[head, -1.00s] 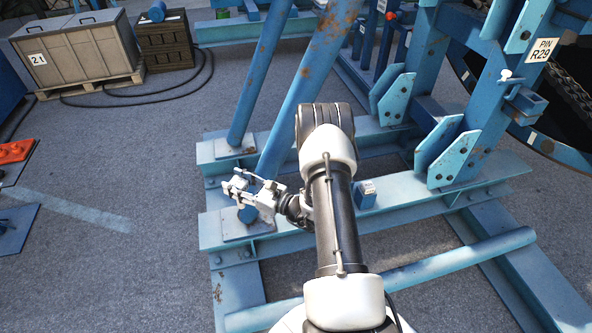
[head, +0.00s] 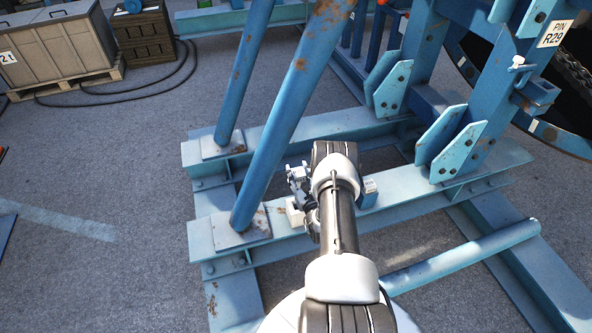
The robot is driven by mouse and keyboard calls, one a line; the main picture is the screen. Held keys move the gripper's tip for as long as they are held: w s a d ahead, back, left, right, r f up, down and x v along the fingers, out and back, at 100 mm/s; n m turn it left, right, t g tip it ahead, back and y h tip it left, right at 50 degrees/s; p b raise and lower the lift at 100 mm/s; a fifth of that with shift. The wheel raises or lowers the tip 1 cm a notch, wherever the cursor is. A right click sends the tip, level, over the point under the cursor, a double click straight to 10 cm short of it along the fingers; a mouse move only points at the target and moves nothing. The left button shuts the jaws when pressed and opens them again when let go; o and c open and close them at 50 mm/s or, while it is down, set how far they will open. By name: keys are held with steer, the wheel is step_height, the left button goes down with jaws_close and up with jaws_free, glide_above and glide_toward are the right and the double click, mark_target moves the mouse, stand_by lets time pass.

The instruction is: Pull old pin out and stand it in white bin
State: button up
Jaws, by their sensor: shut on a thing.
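My gripper (head: 297,174) is left of my arm's wrist, above the front blue beam, near the foot of the thick slanted strut. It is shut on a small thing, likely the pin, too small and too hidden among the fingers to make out. A small white box, apparently the white bin (head: 294,211), stands on the beam just below it, partly behind my arm. I cannot tell whether the held thing touches it. Another pin with a white T-shaped handle (head: 517,64) sits at the bracket under the PIN R29 sign (head: 554,34) at the upper right.
A small blue box with a pale top (head: 369,189) stands on the beam right of my wrist. Two slanted blue struts (head: 283,127) rise left of my gripper. Blue plates (head: 458,152) stand at right. Grey crates (head: 60,48) stand far left.

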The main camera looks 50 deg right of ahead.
mark_target(299, 185)
steer(key=shift+s+a+f+b, duration=0.1)
steer(key=shift+s+f+b, duration=0.1)
steer(key=shift+f+b, duration=1.75)
steer(key=shift+f, duration=0.75)
steer(key=shift+f, duration=0.1)
steer(key=shift+f, duration=1.3)
steer(key=shift+f, duration=0.2)
step_height(299, 185, down, 6)
stand_by(0.3)
steer(key=shift+f, duration=0.3)
stand_by(0.5)
steer(key=shift+f, duration=0.35)
